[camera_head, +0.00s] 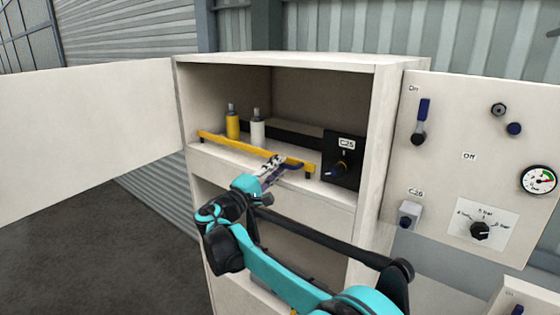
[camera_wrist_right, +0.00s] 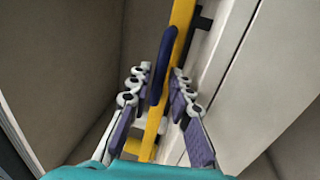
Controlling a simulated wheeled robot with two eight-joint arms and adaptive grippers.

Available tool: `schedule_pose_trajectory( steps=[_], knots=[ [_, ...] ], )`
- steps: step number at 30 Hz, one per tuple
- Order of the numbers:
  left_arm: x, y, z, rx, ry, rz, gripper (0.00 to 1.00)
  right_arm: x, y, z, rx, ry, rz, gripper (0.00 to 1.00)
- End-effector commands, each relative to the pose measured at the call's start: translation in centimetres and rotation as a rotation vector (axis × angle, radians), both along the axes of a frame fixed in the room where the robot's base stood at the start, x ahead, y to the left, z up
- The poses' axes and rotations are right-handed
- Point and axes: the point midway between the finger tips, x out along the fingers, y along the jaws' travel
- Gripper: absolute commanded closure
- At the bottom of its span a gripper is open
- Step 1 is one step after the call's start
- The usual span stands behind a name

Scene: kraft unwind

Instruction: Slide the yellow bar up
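The yellow bar (camera_head: 232,143) runs across the front of the cabinet's upper shelf, slanting down to the right in the head view. It also shows in the right wrist view (camera_wrist_right: 181,22). A dark blue handle (camera_wrist_right: 160,68) is on the bar; in the head view the handle (camera_head: 292,167) is partly hidden by my gripper. My right gripper (camera_head: 276,160) is at the bar's right half. In the right wrist view its fingers (camera_wrist_right: 161,72) are apart, one on each side of the handle, with small gaps visible. My left gripper is out of view.
The cabinet (camera_head: 300,60) has its door (camera_head: 85,135) open to the left. A yellow bottle (camera_head: 232,124) and a white bottle (camera_head: 257,130) stand behind the bar. A black box with a knob (camera_head: 343,160) is to its right. A control panel (camera_head: 470,150) is further right.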

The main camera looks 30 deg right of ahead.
Motion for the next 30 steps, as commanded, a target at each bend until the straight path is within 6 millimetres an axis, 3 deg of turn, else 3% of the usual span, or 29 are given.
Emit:
schedule_pose_trajectory(
  steps=[4, 13, 14, 16, 23, 26, 30],
  knots=[
    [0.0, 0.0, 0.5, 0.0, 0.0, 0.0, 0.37, 0.5, -1.3, 0.3, 0.0, 0.0, -0.001, 0.8],
    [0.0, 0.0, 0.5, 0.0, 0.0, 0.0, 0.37, 0.7, -1.6, 0.3, 0.001, 0.001, 0.001, 0.8],
    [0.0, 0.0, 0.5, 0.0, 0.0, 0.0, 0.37, 0.7, -1.6, 0.3, 0.001, 0.001, 0.001, 0.83],
    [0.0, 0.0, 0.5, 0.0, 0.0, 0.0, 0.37, 0.7, -1.6, 0.3, 0.001, 0.001, 0.001, 1.0],
    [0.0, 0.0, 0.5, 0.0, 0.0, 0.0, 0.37, 0.7, -1.6, 0.5, 0.001, 0.001, 0.002, 1.0],
    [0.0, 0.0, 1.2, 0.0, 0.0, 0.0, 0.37, 0.7, -1.6, 1.8, 0.0, 0.0, 0.002, 1.0],
    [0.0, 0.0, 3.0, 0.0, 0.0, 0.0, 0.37, 0.7, -1.6, 5.6, -0.002, 0.001, 0.003, 1.0]
  ],
)
